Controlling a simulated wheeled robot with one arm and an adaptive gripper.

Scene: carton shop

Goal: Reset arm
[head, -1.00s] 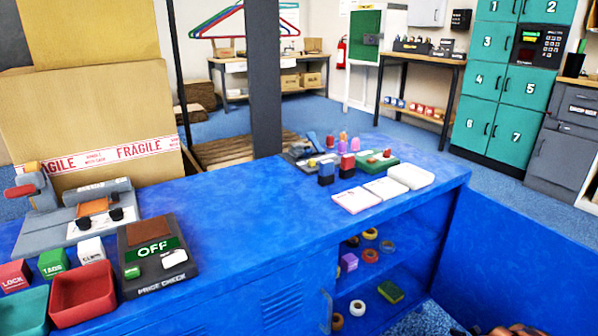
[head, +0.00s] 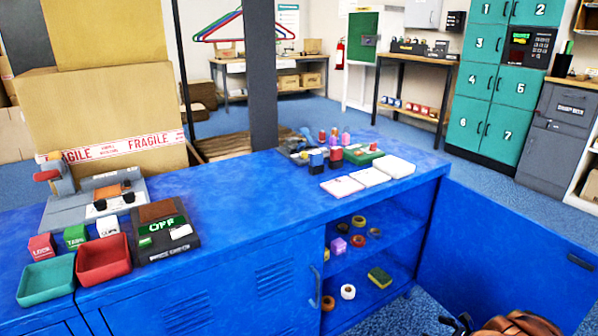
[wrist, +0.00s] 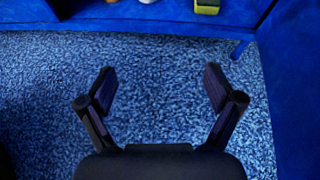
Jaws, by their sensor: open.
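My gripper (wrist: 157,90) shows in the wrist view with its two dark fingers spread wide apart. Nothing is between them. Blue carpet (wrist: 155,60) lies beneath the fingers. In the head view, a dark and orange-brown part of my arm shows at the bottom right corner; the fingers cannot be made out there.
A blue counter (head: 240,200) crosses the view, its open shelves holding tape rolls (head: 348,291) and a green-yellow block (head: 380,277). A blue panel (head: 500,250) stands to the right. A price-check box (head: 160,240), red tray (head: 104,262) and green tray (head: 46,282) sit at left.

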